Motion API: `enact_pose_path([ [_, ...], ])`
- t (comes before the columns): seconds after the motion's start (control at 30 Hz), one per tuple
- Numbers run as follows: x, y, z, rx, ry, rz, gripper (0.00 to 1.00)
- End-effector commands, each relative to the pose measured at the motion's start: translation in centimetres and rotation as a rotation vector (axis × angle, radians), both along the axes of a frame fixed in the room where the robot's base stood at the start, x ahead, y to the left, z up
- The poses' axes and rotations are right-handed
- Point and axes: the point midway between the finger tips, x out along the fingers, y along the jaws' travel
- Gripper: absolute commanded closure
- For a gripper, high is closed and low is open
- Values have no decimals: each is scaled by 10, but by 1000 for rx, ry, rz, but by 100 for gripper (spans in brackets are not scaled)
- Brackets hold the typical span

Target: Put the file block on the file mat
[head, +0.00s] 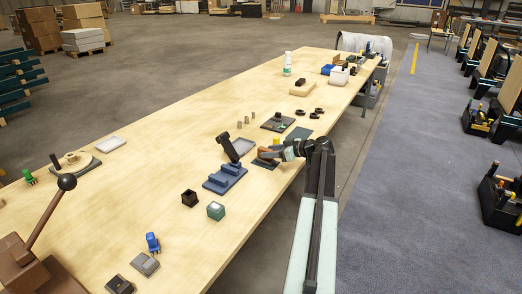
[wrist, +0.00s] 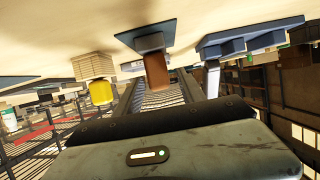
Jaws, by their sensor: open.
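The file block, brown with a grey part (wrist: 157,72), stands on a dark slate mat (wrist: 130,36) in the wrist view, which shows the table upside down. I take this mat as the file mat; it also shows in the head view (head: 263,164), with the orange-brown block (head: 266,154) on it. My gripper (wrist: 168,92) is open, with one finger on each side of the block and a gap visible beside it. In the head view my gripper (head: 283,152) is low over the mat and partly hides the block.
A blue stepped fixture (head: 224,179) and a black upright handle (head: 228,147) stand close left of the mat. A yellow-topped piece (head: 276,141) is just behind. The table's right edge is near.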

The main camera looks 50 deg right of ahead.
Motion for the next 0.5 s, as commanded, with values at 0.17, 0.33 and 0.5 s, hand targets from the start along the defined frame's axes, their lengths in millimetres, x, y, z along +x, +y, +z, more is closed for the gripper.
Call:
enact_pose_path([
  [0.17,-38,-8,20,1,0,0,53],
  [0.33,-55,-13,25,1,-1,1,53],
  [0.5,-58,-14,25,1,0,2,53],
])
